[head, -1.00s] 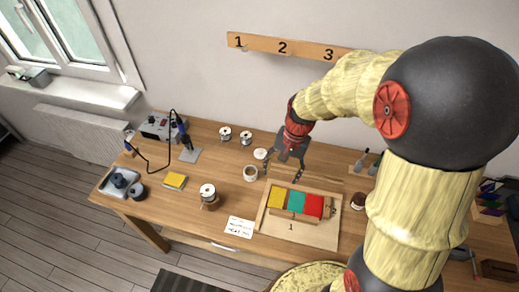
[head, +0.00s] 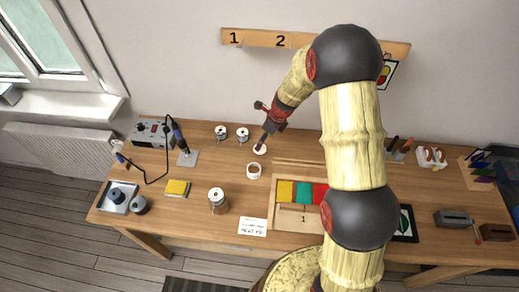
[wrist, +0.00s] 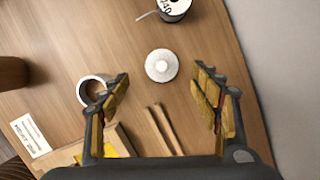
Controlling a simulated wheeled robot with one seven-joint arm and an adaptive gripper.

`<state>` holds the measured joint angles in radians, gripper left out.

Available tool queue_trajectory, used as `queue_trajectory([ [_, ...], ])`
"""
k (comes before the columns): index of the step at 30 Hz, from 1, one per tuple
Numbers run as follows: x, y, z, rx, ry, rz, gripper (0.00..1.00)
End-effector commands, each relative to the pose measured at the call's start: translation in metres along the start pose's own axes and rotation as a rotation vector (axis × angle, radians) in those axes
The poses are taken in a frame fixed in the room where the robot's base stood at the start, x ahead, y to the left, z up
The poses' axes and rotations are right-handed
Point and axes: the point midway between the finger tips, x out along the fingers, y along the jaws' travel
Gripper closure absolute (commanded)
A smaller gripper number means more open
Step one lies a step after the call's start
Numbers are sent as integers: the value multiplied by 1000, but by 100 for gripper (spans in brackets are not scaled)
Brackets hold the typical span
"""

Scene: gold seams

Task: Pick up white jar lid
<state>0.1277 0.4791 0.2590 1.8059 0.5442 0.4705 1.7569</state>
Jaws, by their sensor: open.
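The white jar lid (wrist: 161,66) is a round disc with a raised knob, lying flat on the wooden table. In the head view the lid (head: 260,149) shows just below my gripper (head: 266,139), behind the white jar. In the wrist view my gripper (wrist: 163,105) is open and empty. The lid lies ahead of the fingertips, roughly centred between them and apart from both. The open white jar (wrist: 94,90) stands to the left, partly behind the left finger. It also shows in the head view (head: 254,171).
A labelled spool (wrist: 174,8) stands beyond the lid; two spools (head: 221,132) show in the head view. Two thin wooden sticks (wrist: 163,128) lie nearer. A wooden tray with coloured blocks (head: 277,216) is in front. Bare table surrounds the lid.

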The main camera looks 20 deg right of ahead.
Motion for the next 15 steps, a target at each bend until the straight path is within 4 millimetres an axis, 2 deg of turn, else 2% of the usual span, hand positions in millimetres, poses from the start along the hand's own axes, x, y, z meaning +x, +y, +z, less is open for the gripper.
queue_trajectory([
  [3,14,0,0,-2,1,1,37],
  [8,25,0,0,-4,1,2,37],
  [15,60,-2,2,-4,2,3,37],
])
